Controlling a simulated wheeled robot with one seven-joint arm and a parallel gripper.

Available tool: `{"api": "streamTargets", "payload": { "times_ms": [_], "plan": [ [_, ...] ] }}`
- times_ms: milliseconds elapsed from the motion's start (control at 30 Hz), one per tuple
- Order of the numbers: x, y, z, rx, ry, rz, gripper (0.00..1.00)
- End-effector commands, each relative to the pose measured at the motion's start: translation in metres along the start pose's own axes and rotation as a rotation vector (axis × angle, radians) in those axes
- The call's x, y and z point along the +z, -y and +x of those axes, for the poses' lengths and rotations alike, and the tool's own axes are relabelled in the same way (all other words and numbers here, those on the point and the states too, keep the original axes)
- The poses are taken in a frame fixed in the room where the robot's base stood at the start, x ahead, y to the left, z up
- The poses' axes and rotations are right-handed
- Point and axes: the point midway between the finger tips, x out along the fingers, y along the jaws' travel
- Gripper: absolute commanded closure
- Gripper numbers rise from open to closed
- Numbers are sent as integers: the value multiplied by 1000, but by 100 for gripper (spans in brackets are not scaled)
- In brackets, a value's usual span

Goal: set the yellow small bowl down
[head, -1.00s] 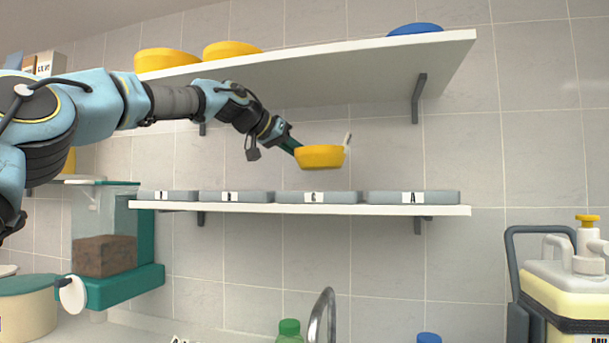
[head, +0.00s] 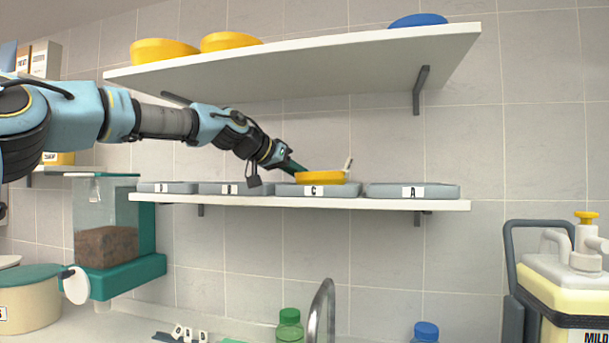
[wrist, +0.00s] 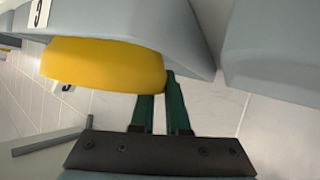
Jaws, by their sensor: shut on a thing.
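The yellow small bowl (head: 320,177) is at the grey tray marked C (head: 345,190) on the lower shelf, with its lower part hidden behind the tray's front wall. My gripper (head: 298,169) comes in from the left and is shut on the bowl's left edge. In the wrist view the yellow bowl (wrist: 105,65) lies at the tips of the green fingers (wrist: 163,95), beside a grey tray (wrist: 140,22). I cannot tell whether the bowl touches the tray floor.
Grey trays marked D (head: 150,187), B (head: 215,189) and A (head: 440,192) stand along the lower shelf (head: 300,202). The upper shelf (head: 300,66) above my arm holds yellow bowls (head: 160,50) and a blue bowl (head: 418,20). A faucet (head: 322,310) stands below.

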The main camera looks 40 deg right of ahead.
Motion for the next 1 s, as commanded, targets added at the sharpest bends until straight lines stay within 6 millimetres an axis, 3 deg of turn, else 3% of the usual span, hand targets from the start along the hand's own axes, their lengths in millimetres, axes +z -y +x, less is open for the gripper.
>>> {"api": "streamTargets", "payload": {
  "times_ms": [167,200,467,800,1000],
  "plan": [
    [4,1,2,0,0,0,100],
    [3,0,1,0,0,0,84],
    [2,0,1,0,1,0,56],
    [0,1,-2,-1,0,0,56],
    [4,3,-35,-5,-2,1,56]
  ]
}}
